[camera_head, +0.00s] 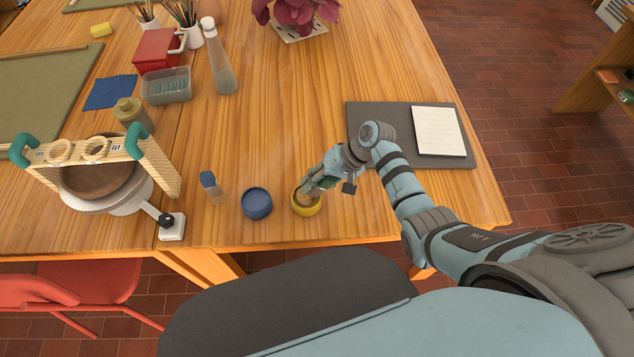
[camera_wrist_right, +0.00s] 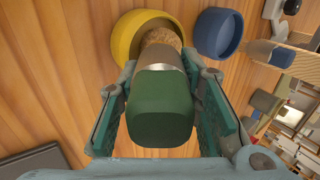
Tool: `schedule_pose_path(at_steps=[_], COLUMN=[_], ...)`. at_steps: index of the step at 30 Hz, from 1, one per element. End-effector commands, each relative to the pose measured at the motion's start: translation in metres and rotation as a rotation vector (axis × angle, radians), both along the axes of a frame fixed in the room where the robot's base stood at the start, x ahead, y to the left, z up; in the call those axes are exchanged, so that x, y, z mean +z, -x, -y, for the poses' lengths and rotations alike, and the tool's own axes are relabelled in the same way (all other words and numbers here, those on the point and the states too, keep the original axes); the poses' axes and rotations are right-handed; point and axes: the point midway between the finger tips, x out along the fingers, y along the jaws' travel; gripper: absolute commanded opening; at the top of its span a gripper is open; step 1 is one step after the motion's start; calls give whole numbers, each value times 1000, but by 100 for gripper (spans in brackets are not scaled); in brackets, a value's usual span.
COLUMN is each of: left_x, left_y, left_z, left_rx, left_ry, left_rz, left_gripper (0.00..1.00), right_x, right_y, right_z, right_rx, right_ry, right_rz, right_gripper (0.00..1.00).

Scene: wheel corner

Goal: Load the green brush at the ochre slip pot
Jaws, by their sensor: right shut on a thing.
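The green brush (camera_wrist_right: 162,108) is held in my right gripper (camera_wrist_right: 160,85), which is shut on its green handle. In the right wrist view its metal collar and tan bristles point into the yellow pot (camera_wrist_right: 125,40), and the bristle ends are at or inside the rim. In the head view my right gripper (camera_head: 312,187) is low over the yellow pot (camera_head: 308,208), hiding part of it and most of the brush. Whether the bristles touch the slip cannot be seen. My left gripper is not in view.
A blue pot (camera_head: 257,203) stands just left of the yellow pot, with a blue-capped brush (camera_head: 211,187) farther left. A banding wheel (camera_head: 105,190) with a wooden bridge is at the left. A grey board (camera_head: 390,140) with white paper (camera_head: 439,131) lies right.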

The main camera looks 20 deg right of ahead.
Motion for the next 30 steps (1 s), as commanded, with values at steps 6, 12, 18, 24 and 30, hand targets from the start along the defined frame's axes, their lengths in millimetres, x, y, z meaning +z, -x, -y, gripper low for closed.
schedule_pose_path(at_steps=[6,12,18,24,30], left_x=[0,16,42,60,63], left_y=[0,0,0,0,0], left_z=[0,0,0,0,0], left_rx=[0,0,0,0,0], left_ry=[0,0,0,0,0], left_rz=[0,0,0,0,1], left_gripper=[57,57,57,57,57], right_x=[-2,13,38,57,71], right_y=[1,1,1,0,1], right_z=[0,0,0,0,0], right_rx=[0,0,0,1,1], right_ry=[2,1,0,1,1], right_rz=[-4,-4,-2,0,-1], right_gripper=[4,4,4,4,4])
